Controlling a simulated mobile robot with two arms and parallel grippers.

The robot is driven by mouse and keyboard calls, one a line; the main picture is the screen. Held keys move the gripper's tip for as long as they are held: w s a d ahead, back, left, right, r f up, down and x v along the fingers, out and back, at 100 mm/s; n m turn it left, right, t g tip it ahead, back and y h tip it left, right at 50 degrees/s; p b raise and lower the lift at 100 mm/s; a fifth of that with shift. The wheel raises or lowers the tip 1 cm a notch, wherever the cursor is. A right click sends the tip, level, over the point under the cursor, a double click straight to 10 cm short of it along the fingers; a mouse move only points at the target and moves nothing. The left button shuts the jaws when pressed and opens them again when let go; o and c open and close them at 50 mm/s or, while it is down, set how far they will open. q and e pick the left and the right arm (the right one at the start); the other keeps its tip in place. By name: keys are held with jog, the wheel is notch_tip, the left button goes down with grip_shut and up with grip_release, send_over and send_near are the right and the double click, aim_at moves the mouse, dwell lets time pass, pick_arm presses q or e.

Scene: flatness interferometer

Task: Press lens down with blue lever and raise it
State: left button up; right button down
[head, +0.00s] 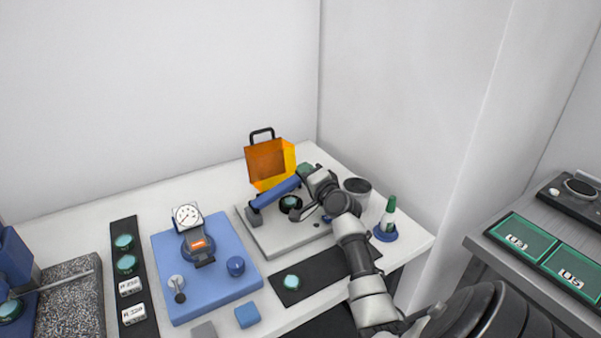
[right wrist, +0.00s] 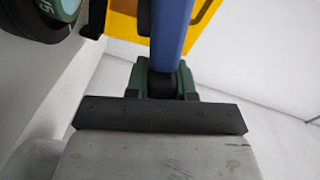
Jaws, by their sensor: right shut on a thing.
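The blue lever (head: 275,194) slopes up to the right above the light grey base plate (head: 270,238). My right gripper (head: 305,171) is shut on the lever's upper right end. In the right wrist view its green fingers (right wrist: 163,76) close around a dark part at the end of the blue lever (right wrist: 171,32). A dark round lens holder with a teal top (head: 291,202) sits on the plate beside the lever, partly hidden by my arm. Whether the lever touches it cannot be told. My left gripper is not in view.
An orange shield (head: 268,163) stands behind the lever. A grey canister (head: 357,189) and a green-capped bottle (head: 388,215) stand right of my arm. A blue plate with a dial gauge (head: 187,216) is at left. A teal lens (head: 292,282) lies on a black mat in front.

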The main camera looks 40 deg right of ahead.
jog(key=shift+s+d+f+m+b, duration=0.15)
jog(key=shift+f+m+b, duration=0.3)
jog(key=shift+f, duration=0.3)
jog(key=shift+w+d+f+m+b, duration=0.1)
jog(key=shift+d+f+m+b, duration=0.1)
jog(key=shift+f+m, duration=0.45)
jog(key=c, duration=1)
grip_release()
jog(key=shift+o, duration=0.2)
jog(key=v, duration=1.1)
jog(key=shift+a+f+b, duration=0.1)
jog(key=shift+b, duration=0.2)
